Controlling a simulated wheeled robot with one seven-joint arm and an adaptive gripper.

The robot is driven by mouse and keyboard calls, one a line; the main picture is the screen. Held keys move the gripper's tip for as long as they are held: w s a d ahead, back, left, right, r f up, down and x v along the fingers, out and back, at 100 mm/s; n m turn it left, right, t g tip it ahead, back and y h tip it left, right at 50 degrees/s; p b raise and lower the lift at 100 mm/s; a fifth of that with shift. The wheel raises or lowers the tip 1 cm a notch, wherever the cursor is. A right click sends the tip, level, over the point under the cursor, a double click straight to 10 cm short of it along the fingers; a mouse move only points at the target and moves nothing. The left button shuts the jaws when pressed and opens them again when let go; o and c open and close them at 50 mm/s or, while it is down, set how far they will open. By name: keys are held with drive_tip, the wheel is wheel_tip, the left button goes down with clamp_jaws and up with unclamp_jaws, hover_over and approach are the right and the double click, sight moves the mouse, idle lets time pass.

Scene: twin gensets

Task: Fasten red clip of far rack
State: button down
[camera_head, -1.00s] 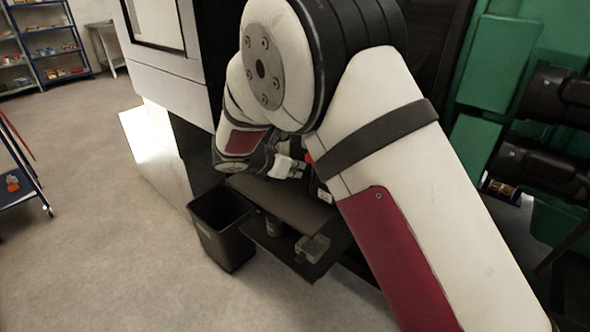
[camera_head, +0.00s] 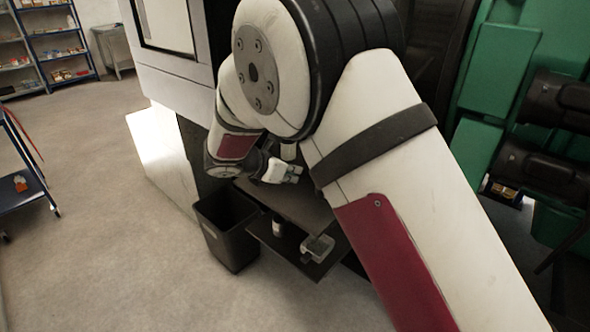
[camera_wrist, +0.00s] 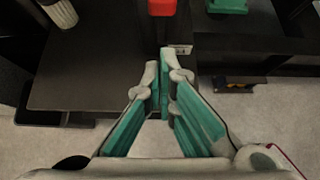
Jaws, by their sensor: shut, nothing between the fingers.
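A red piece (camera_wrist: 162,7), which looks like the red clip, sits at the top edge of the wrist view on a dark upright part. Whether it is open or fastened cannot be told. My gripper (camera_wrist: 160,68) has its fingertips together, with nothing seen between them. The tips point towards the red piece and are apart from it in the picture. In the head view my gripper (camera_head: 292,174) is over the dark shelf top (camera_head: 300,208). The red piece is not visible there; my arm covers much of that area.
A black bin (camera_head: 228,235) stands left of the shelf. A clear box (camera_head: 318,247) and small bottle (camera_head: 277,226) are on the lower shelf. A ribbed white cylinder (camera_wrist: 60,12) stands at upper left in the wrist view. Green machinery (camera_head: 500,70) is at right; open floor lies left.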

drive_tip(key=r+v, duration=0.1)
drive_tip(key=v, duration=0.8)
drive_tip(key=shift+w+d+r, duration=0.2)
drive_tip(key=shift+w+d, duration=0.05)
drive_tip(key=shift+w, duration=0.1)
